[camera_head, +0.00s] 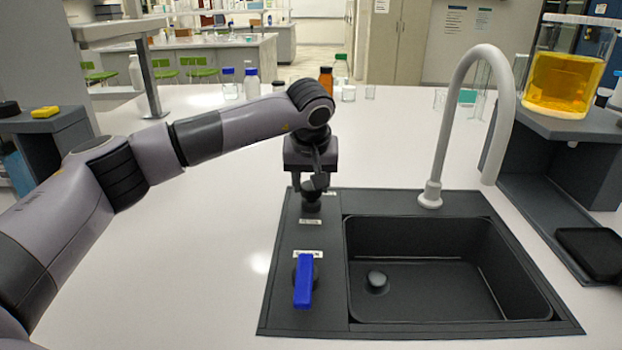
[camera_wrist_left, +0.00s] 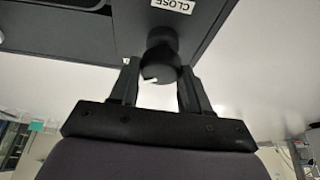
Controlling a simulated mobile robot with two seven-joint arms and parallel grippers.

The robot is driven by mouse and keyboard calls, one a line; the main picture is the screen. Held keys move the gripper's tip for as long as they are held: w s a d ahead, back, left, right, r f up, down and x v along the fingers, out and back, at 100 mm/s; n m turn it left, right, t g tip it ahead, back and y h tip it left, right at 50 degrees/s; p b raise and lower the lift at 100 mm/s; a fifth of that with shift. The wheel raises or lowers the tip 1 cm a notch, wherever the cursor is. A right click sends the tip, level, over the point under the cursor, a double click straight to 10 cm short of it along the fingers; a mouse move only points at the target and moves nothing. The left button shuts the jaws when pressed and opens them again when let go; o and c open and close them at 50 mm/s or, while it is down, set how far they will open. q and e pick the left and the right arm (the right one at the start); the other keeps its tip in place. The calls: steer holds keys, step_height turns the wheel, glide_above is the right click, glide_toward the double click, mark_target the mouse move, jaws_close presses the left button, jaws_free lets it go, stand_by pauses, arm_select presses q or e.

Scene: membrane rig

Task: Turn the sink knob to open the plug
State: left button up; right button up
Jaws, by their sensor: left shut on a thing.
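The dark sink (camera_head: 440,222) is set in the white counter. A round black knob (camera_wrist_left: 160,58) stands at the back of its left panel, beside a label that reads CLOSE in the left wrist view. My left gripper (camera_head: 314,190) points down over this knob in the head view and is shut on it; its fingers (camera_wrist_left: 160,85) flank the knob in the left wrist view. A round dark plug (camera_head: 377,282) shows on the basin floor. My right gripper is not in view.
A blue lever (camera_head: 304,281) stands on the front of the sink's left panel. A white curved tap (camera_head: 432,190) rises behind the basin. A tank of yellow liquid (camera_head: 563,83) stands on a grey shelf at right. Several bottles stand at the counter's back.

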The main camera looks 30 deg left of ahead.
arm_select(q)
steer(key=o, duration=1)
steer(key=shift+o, duration=0.2)
steer(key=v, duration=0.7)
steer(key=shift+r, duration=0.15)
